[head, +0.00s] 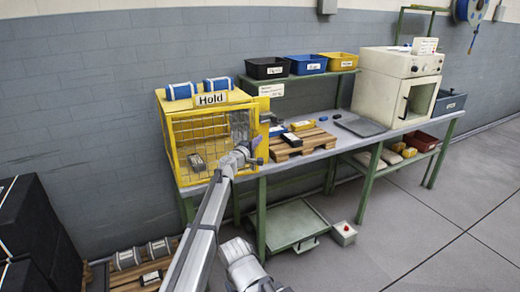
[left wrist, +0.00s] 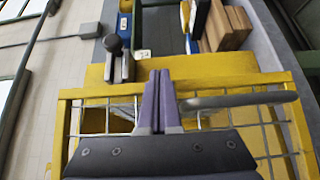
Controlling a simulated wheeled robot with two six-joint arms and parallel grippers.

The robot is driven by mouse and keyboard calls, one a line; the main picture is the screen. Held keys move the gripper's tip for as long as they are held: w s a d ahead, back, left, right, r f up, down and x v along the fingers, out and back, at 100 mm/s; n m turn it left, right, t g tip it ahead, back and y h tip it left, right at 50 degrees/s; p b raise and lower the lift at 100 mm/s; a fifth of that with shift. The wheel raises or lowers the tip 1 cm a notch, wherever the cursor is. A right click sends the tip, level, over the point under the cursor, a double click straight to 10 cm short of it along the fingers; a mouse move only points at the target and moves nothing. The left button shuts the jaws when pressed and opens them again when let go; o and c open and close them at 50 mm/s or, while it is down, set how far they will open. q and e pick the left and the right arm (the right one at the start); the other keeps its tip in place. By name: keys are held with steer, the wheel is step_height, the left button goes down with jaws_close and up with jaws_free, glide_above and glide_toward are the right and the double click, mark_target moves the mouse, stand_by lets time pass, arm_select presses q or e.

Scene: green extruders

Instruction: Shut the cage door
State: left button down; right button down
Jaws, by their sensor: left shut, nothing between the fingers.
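The yellow cage (head: 164,125) with the "Hold" sign stands at the left end of the green bench. My left gripper (head: 246,154) is at the cage's right front and is shut and empty. In the left wrist view its purple fingers (left wrist: 159,100) are together, over a yellow mesh frame (left wrist: 75,94) that looks like the cage door. A grey bar like a handle (left wrist: 240,100) runs just right of the fingertips. I cannot tell whether they touch, or how far the door stands open. My right gripper is not in view.
A wooden pallet (head: 318,138) with boxes lies just right of the cage. A grey tray (head: 360,126) and a cream oven (head: 378,84) stand farther right. The floor at the right is clear.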

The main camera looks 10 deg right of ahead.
mark_target(255, 136)
arm_select(q)
steer(key=shift+w+a, duration=0.2)
steer(key=shift+w, duration=0.85)
steer(key=shift+w+a, duration=0.15)
steer(key=shift+w, duration=0.9)
steer(key=shift+s, duration=0.1)
